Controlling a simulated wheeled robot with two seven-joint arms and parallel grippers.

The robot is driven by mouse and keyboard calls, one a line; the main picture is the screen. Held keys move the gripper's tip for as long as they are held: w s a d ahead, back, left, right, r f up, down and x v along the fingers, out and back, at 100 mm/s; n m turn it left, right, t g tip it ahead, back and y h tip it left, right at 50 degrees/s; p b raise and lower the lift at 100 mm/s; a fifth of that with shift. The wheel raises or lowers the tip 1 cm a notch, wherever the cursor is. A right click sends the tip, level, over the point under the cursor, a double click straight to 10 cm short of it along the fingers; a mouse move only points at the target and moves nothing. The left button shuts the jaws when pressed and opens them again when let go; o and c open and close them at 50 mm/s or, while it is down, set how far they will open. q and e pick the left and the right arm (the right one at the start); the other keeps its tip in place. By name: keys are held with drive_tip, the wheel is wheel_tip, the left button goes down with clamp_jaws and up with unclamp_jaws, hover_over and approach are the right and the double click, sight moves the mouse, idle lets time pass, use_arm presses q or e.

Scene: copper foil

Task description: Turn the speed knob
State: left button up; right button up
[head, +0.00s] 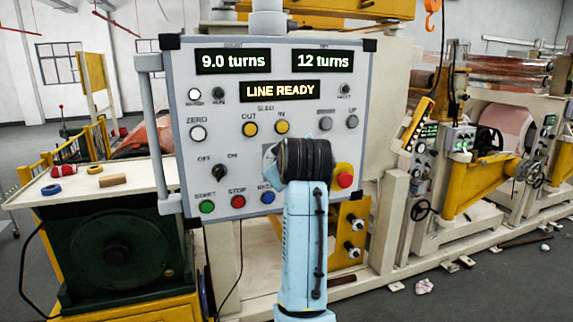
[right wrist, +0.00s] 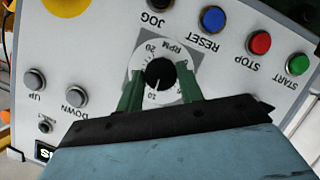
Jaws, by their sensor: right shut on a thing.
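The speed knob (right wrist: 160,73) is black and round, on a white dial plate marked RPM, in the middle of the right wrist view. Its white pointer line points down in that view, near the mark that reads 10. My right gripper (right wrist: 159,80) is shut on the knob, with one green finger on each side of it. In the head view my light blue right arm and black wrist cover the knob and fingertips; only an edge of the dial plate (head: 268,155) shows. My left gripper is not in view.
The control panel (head: 225,130) shows 9.0 turns, 12 turns and LINE READY. A red stop button (head: 344,176) in a yellow surround sits just right of my wrist. Blue RESET (right wrist: 213,19), red STOP (right wrist: 260,42) and green START (right wrist: 299,65) buttons are near the knob.

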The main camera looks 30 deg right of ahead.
drive_tip(key=o, duration=1)
drive_tip(key=shift+s, duration=0.1)
drive_tip(key=b+v, duration=0.2)
drive_tip(key=v, duration=1.1)
drive_tip(key=shift+r, duration=0.1)
